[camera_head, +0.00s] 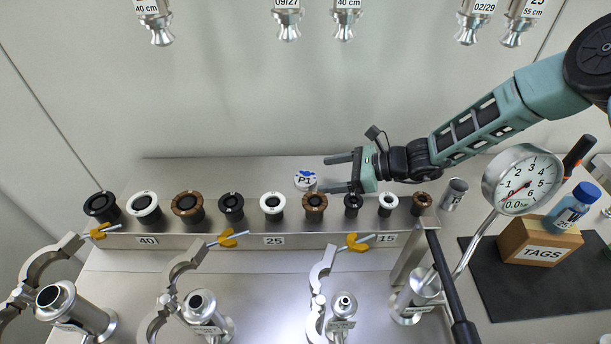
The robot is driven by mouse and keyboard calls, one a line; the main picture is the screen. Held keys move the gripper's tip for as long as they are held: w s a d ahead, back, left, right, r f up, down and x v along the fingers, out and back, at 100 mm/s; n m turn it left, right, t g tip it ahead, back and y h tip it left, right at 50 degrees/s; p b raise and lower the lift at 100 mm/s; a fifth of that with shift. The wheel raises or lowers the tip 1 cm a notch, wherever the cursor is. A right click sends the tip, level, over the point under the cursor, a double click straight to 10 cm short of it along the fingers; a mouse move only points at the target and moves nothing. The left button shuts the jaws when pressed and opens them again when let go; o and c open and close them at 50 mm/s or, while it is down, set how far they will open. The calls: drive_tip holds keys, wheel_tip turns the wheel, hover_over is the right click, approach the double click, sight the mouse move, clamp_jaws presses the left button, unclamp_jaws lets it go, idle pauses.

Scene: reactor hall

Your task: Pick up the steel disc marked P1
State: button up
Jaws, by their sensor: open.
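The steel disc marked P1 (305,180) lies flat on the steel bench top behind the row of black, white and brown rings. It is small and pale, with a blue patch and the label P1 on top. My gripper (339,173) reaches in from the right, its two fingers pointing left. The jaws are open and empty. The fingertips are just right of the disc, one beyond its line and one nearer to the rack. I cannot tell the exact height of the fingers above the bench.
A raised rack (200,241) labelled 40, 25 and 15 holds several rings in front of the disc. Clamps and steel flanged pipes stand before it. A pressure gauge (520,180), a small steel cylinder (454,194) and a TAGS box (540,243) are at right. The bench left of the disc is clear.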

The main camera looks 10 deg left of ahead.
sight(306, 177)
drive_tip(key=p+x, duration=0.2)
drive_tip(key=x, duration=0.3)
drive_tip(key=shift+a+f+p, duration=0.2)
drive_tip(key=shift+a+p, duration=0.05)
drive_tip(key=shift+p, duration=0.1)
drive_tip(key=c, duration=1.3)
